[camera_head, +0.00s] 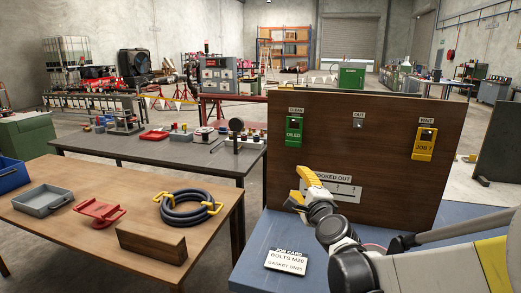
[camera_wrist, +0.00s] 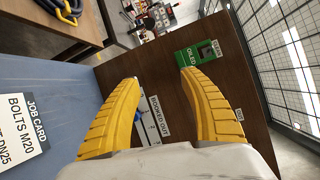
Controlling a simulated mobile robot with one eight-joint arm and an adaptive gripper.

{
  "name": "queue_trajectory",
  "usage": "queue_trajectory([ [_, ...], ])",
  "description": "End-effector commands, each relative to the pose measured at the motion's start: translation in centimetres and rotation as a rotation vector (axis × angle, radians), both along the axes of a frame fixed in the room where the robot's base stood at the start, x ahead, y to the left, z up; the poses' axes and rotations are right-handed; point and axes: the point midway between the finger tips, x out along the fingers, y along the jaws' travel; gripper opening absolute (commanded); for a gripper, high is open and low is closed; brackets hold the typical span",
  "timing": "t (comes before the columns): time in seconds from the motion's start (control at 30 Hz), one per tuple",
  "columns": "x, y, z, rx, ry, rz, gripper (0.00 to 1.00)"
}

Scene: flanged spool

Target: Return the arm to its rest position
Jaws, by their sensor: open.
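My gripper (camera_head: 303,187) is raised in front of the brown upright board (camera_head: 375,125) in the head view, near its lower left. In the wrist view its two yellow fingers (camera_wrist: 160,105) stand wide apart with nothing between them. The board fills the background there, with the "BOOKED OUT" label (camera_wrist: 155,120) and the green "OILED" tag (camera_wrist: 198,52) beyond the fingers. My arm reaches in from the lower right in the head view. Part of the booked-out label is hidden behind my gripper in the head view.
The board stands on a blue bench (camera_head: 250,250) with a job card (camera_head: 287,261). A yellow "JOB 7" tag (camera_head: 423,145) hangs on the board's right. To the left, a wooden table (camera_head: 60,225) holds a grey tray (camera_head: 43,200), a red part (camera_head: 100,211) and a coiled hose (camera_head: 187,210).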

Motion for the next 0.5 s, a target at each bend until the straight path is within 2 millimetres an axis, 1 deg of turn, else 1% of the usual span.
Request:
queue_trajectory([
  [0.03,-2.1,0.5,0.6,-0.128,0.022,0.047,0.51],
  [0.07,-3.4,0.9,0.7,-0.216,0.038,0.08,0.51],
  [0.1,-5.2,1.2,0.7,-0.333,0.06,0.125,0.51],
  [0.17,-8.0,1.5,0.2,-0.504,0.096,0.192,0.51],
  [0.2,-10.0,1.5,-0.3,-0.616,0.122,0.237,0.51],
  [0.23,-11.6,1.4,-0.8,-0.699,0.143,0.272,0.51],
  [0.27,-13.2,1.2,-1.4,-0.783,0.166,0.308,0.51],
  [0.3,-15.4,0.8,-2.3,-0.892,0.197,0.356,0.51],
  [0.37,-18.8,-0.1,-3.8,-1.049,0.247,0.428,0.51],
  [0.4,-21.1,-0.8,-4.8,-1.147,0.281,0.477,0.51],
  [0.47,-24.2,-2.0,-6.4,-1.279,0.332,0.546,0.51],
  [0.5,-26.1,-2.9,-7.3,-1.356,0.366,0.591,0.51],
])
